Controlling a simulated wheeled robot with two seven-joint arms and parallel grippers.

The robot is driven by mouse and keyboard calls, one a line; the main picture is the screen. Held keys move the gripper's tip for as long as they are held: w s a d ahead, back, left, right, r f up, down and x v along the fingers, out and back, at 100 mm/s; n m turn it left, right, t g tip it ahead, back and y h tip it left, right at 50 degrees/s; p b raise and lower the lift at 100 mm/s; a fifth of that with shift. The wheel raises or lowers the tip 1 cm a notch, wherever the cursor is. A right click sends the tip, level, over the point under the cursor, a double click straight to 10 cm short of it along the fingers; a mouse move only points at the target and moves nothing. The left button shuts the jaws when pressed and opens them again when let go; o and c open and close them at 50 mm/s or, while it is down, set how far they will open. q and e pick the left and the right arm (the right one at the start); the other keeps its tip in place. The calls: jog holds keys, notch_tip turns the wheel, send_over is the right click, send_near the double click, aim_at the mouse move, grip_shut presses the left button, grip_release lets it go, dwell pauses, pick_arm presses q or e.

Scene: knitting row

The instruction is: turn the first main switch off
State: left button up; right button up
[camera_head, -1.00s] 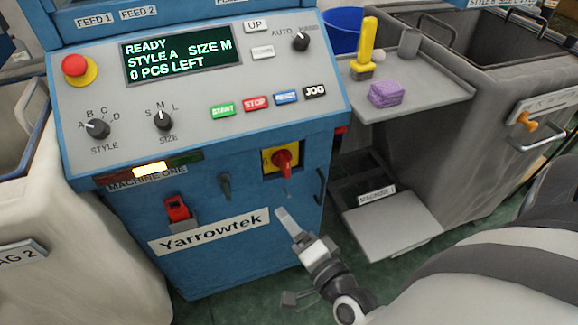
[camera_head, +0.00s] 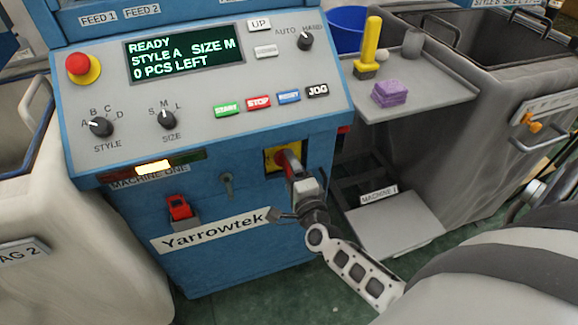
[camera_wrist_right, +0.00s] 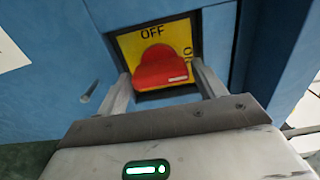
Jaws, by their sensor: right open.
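The first main switch is a red rotary handle on a yellow plate (camera_head: 270,157), set in the front of the blue machine labelled MACHINE ONE. In the right wrist view the red handle (camera_wrist_right: 163,70) shows close up, with OFF printed above it on the yellow plate (camera_wrist_right: 126,43). My right gripper (camera_head: 290,162) is in front of the switch and partly hides it in the head view. In the right wrist view its two fingers (camera_wrist_right: 160,88) are open, one on each side of the red handle; I cannot tell whether they touch it. My left gripper is not in view.
A red emergency button (camera_head: 82,67), dials and coloured push buttons are on the panel above. A small red latch (camera_head: 179,207) and a dark lever (camera_head: 227,184) are left of the switch. A grey shelf (camera_head: 425,98) with a purple block (camera_head: 389,93) is at right.

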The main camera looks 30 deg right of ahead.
jog(key=shift+w+d, duration=0.2)
jog(key=shift+w, duration=0.5)
jog(key=c, duration=0.7)
